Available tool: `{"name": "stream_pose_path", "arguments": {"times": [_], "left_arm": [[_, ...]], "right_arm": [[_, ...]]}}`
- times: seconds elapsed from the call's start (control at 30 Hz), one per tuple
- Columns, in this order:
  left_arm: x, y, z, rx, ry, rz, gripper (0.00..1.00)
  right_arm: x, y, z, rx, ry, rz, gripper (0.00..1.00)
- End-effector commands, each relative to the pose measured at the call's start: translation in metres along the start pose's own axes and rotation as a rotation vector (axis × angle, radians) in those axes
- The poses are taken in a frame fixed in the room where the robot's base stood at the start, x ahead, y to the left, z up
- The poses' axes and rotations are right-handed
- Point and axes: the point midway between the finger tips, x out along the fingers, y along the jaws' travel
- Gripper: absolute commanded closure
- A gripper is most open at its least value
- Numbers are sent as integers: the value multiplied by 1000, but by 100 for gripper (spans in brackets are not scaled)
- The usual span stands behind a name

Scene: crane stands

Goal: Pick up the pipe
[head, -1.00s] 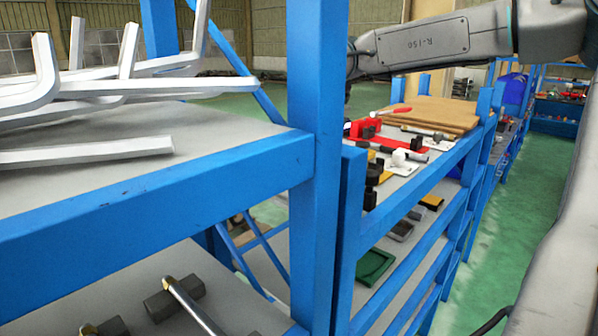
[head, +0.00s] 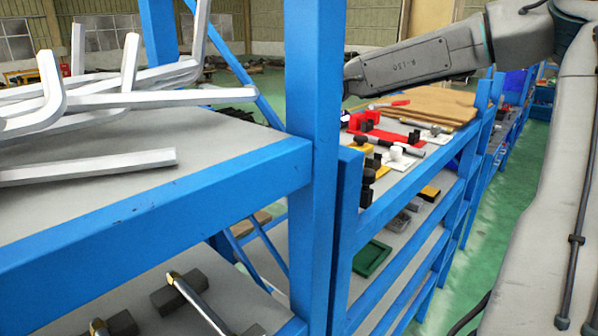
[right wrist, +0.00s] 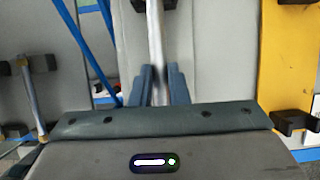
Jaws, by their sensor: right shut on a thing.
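In the right wrist view, my right gripper (right wrist: 160,85) is shut on a slim silver pipe (right wrist: 155,35). The pipe runs up the picture from between the dark fingers towards a dark block at the top. Its lower end is hidden by the fingers and wrist. In the head view my right arm reaches in from the upper right, and its gripper is hidden behind the blue post. My left gripper is in neither view.
Bent white bars (head: 120,100) lie on the near blue shelf. Below, a brass-ended rod (head: 195,305) rests by dark blocks. Blue posts (head: 313,150) stand close in front. In the wrist view, another rod (right wrist: 32,100) is at left and a yellow panel (right wrist: 285,60) at right.

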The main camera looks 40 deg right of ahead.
Motion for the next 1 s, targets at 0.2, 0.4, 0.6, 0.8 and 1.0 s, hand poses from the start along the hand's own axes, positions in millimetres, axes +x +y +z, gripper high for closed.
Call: {"name": "stream_pose_path", "arguments": {"times": [0.2, 0.4, 0.6, 0.8, 1.0], "left_arm": [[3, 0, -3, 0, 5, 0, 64], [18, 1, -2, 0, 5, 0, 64], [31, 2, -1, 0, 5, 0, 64], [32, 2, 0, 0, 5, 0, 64], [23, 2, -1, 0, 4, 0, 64]], "right_arm": [[-4, 0, 2, 0, -2, -2, 100], [-32, -1, 14, 1, -6, -7, 100], [-69, 0, 29, 1, -5, -4, 100], [-93, 0, 39, 0, -2, -2, 100], [-108, 0, 45, 0, -1, 0, 100]]}}
